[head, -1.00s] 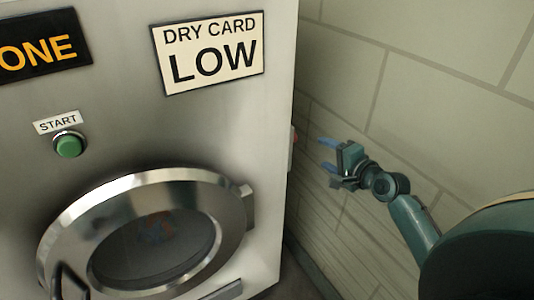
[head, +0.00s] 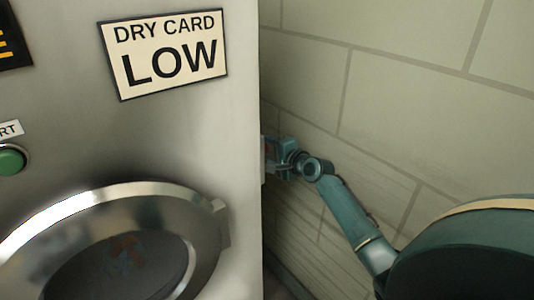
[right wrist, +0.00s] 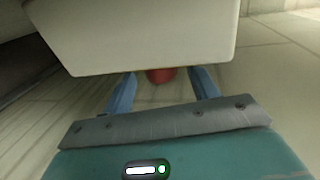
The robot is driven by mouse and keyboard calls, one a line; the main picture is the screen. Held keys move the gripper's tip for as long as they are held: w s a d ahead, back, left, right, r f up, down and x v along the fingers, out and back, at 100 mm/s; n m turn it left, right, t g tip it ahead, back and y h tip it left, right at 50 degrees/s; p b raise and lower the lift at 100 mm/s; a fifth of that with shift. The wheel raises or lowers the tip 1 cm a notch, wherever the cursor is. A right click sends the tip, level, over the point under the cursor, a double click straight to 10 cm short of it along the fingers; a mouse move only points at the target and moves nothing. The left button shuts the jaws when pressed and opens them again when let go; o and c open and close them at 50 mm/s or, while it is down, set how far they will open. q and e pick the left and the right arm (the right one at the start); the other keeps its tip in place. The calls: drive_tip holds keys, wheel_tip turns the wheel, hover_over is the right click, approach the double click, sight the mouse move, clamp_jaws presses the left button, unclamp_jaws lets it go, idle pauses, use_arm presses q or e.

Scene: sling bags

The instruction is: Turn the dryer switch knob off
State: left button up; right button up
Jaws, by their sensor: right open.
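The dryer (head: 190,150) is a steel cabinet filling the left of the head view. A pale switch box (head: 263,160) shows as a thin sliver on its right side; it fills the top of the right wrist view (right wrist: 150,35). The red knob (right wrist: 160,76) sticks out below the box's edge in the right wrist view, mostly hidden by the box. My right gripper (head: 272,150) is at the dryer's right side, beside the switch box. Its two blue fingers (right wrist: 163,84) are open, one on each side of the knob; contact cannot be told. My left gripper is not in view.
The dryer's round door (head: 205,255) is closed at the lower left. A green start button (head: 11,160) and a "DRY CARD LOW" sign (head: 168,52) are on the front. A block wall (head: 410,100) stands on the right, leaving a narrow gap beside the dryer.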

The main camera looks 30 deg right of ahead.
drive_tip(key=shift+w+f, duration=0.1)
drive_tip(key=shift+w, duration=0.35)
